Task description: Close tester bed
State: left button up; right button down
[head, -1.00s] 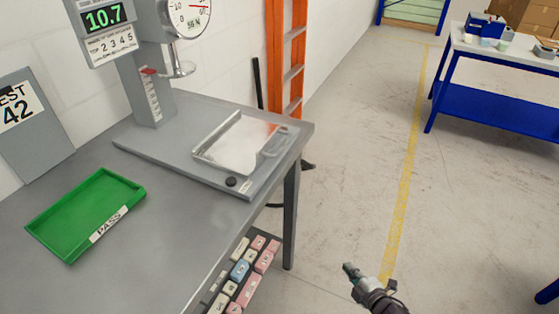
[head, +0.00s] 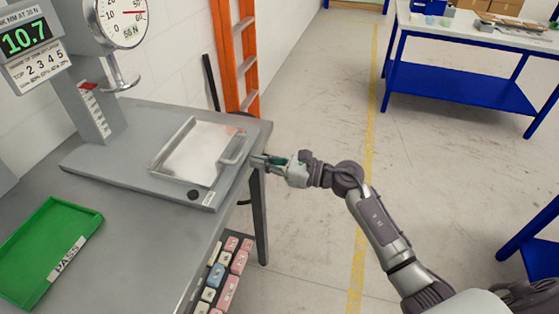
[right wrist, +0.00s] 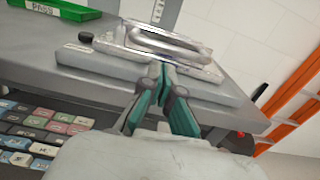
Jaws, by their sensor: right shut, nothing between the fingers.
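The tester bed (head: 195,152) is a flat, pale metal tray with raised edges on the grey tester base (head: 108,165). Its handle (head: 234,150) is on the right side and also shows in the right wrist view (right wrist: 165,40). My right gripper (head: 258,160) is shut and empty, just to the right of the bed and near the handle, at the table's right edge. In the right wrist view its fingertips (right wrist: 158,68) are together just below the handle; I cannot tell whether they touch anything. My left gripper is not in view.
A green PASS tray (head: 40,245) lies on the table's left. A black knob (head: 194,195) sits on the base's front. Several coloured blocks (head: 225,270) rest below the tabletop. An orange ladder (head: 242,60) leans behind. The floor right is largely clear, with a blue workbench (head: 460,85) beyond.

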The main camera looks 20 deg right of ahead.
aim_at(229, 156)
jog(key=p+x, duration=0.1)
jog(key=x, duration=0.4)
jog(key=shift+w+a, duration=0.25)
jog(key=shift+a, duration=0.1)
jog(key=shift+w+a+f, duration=0.1)
jog(key=b+x, duration=0.2)
jog(key=x, duration=0.2)
jog(key=shift+w+a, duration=0.2)
jog(key=shift+a, duration=0.05)
jog(key=shift+s+d, duration=0.1)
